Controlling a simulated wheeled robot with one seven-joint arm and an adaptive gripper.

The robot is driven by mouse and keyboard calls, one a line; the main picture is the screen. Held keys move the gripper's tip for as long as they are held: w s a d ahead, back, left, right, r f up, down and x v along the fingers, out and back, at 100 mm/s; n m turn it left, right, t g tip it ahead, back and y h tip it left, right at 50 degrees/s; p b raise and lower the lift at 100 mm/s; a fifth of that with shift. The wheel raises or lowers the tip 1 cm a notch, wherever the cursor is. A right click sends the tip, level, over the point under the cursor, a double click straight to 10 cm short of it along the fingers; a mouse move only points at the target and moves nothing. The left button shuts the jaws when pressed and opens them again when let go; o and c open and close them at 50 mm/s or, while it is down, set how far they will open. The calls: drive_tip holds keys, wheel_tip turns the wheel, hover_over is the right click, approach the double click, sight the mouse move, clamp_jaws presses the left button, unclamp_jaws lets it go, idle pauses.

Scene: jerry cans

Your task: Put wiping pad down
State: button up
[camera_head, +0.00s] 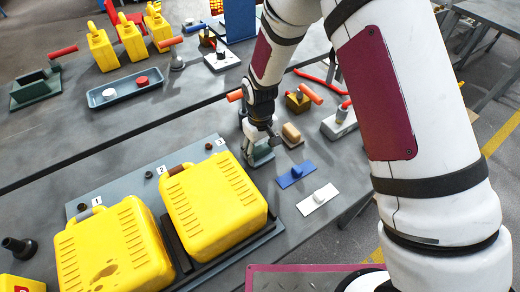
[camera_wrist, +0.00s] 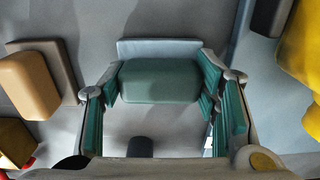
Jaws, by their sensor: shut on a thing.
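The wiping pad, a green block on a flat blue-grey plate, is between my fingers in the wrist view (camera_wrist: 160,82). My gripper (camera_wrist: 160,92) is shut on the block, with a teal finger pad against each side. In the head view, my gripper (camera_head: 260,143) points down at the bench with the wiping pad (camera_head: 262,156) under it, partly hidden by the fingers. The pad is low, at or close to the bench top; I cannot tell whether it touches.
A tan block on a brown plate (camera_head: 292,135) is close on the right. A blue pad (camera_head: 296,174) and a white pad (camera_head: 318,199) lie nearer the front. Two yellow jerry cans (camera_head: 213,201) stand on a numbered grey board (camera_head: 127,178).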

drive_tip(key=shift+f, duration=0.15)
drive_tip(key=o, duration=1.1)
